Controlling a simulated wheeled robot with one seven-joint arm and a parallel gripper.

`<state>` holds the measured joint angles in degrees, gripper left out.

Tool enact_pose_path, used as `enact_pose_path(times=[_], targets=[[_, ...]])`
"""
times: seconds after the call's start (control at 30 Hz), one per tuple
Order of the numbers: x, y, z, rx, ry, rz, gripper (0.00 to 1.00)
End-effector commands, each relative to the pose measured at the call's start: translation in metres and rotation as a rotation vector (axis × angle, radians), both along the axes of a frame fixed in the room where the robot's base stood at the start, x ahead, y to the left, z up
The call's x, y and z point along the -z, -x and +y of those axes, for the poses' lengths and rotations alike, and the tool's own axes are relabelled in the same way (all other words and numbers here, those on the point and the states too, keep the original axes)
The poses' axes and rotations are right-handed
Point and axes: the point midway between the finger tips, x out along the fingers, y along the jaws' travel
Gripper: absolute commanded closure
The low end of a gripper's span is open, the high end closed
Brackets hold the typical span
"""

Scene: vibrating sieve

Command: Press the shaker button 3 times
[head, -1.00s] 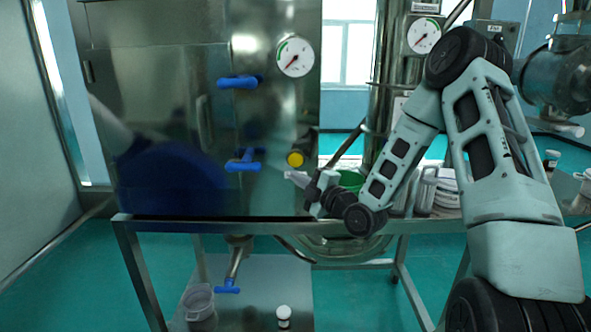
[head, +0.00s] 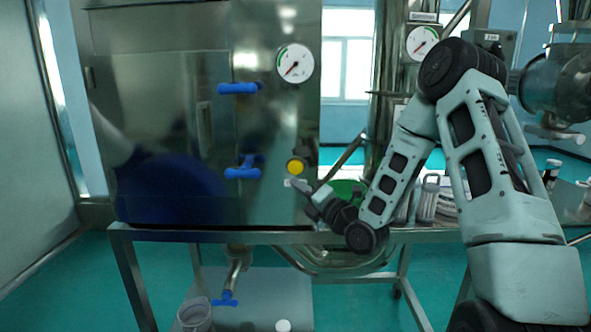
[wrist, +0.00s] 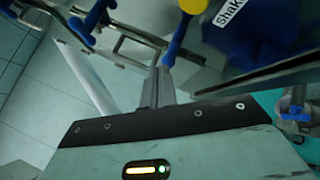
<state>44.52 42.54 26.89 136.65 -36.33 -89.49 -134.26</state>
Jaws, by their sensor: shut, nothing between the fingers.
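The round yellow button (head: 295,167) sits on the metal front of the machine in the head view, below the pressure dial. My gripper (head: 296,184) is shut and empty, with its tips just below the button in the picture. I cannot tell whether they touch the panel. In the wrist view, the closed fingers (wrist: 158,88) point up the picture. A white label (wrist: 232,12) reading "Shak" is partly cut off.
Blue valve handles (head: 238,88) and (head: 243,168) stick out left of the button. A pressure dial (head: 294,63) is above it. A green container (head: 345,189) stands behind my wrist. The metal table edge (head: 210,236) runs below.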

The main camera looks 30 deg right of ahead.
Motion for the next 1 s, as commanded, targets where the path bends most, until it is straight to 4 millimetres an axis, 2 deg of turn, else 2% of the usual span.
enact_pose_path(times=[0.17, 0.4, 0.63, 1.0], targets=[[-0.003, -0.010, -0.008, 0.003, -0.003, 0.000, 1.00], [-0.004, -0.037, -0.026, 0.003, -0.003, -0.002, 1.00], [0.002, -0.060, -0.041, 0.000, 0.003, -0.003, 1.00], [0.000, -0.072, -0.049, 0.000, -0.001, 0.000, 1.00]])
